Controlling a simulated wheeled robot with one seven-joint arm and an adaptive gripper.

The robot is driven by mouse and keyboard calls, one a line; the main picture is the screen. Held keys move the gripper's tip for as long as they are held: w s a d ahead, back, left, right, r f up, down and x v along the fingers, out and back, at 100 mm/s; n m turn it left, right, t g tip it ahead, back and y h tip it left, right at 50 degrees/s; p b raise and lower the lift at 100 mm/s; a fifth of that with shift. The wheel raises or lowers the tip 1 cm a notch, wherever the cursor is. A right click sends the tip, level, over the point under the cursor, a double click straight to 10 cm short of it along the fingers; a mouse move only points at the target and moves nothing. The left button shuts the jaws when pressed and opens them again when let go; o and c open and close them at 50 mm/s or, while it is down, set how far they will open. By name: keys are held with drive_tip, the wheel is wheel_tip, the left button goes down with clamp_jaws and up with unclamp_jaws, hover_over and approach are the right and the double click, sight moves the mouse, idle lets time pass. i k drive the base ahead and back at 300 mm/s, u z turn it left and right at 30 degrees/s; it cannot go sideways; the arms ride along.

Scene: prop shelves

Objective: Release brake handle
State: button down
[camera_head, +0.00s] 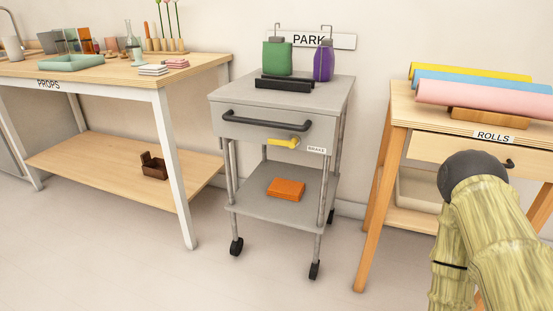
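A yellow brake handle (283,142) sticks out sideways on the front of a grey wheeled cart, just below the drawer. A small white label reading BRAKE (316,150) is to its right. The grey cart (240,105) stands in the middle of the view, with a dark pull bar (266,121) above the brake handle. My arm shows at the lower right, well apart from the cart and in front of the rolls table. My gripper cannot be made out in this view, so its state is hidden.
The cart top holds a green bottle (277,58), a purple bottle (323,62) and a dark tray (285,84). Orange cloths (286,188) lie on its lower shelf. The props table (120,75) stands left, the rolls table (430,110) right. Floor before the cart is clear.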

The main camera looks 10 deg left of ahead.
sight(294, 141)
drive_tip(key=k, duration=0.5)
drive_tip(key=u, duration=1.85)
drive_tip(key=i, duration=1.2)
drive_tip(key=z, duration=2.1)
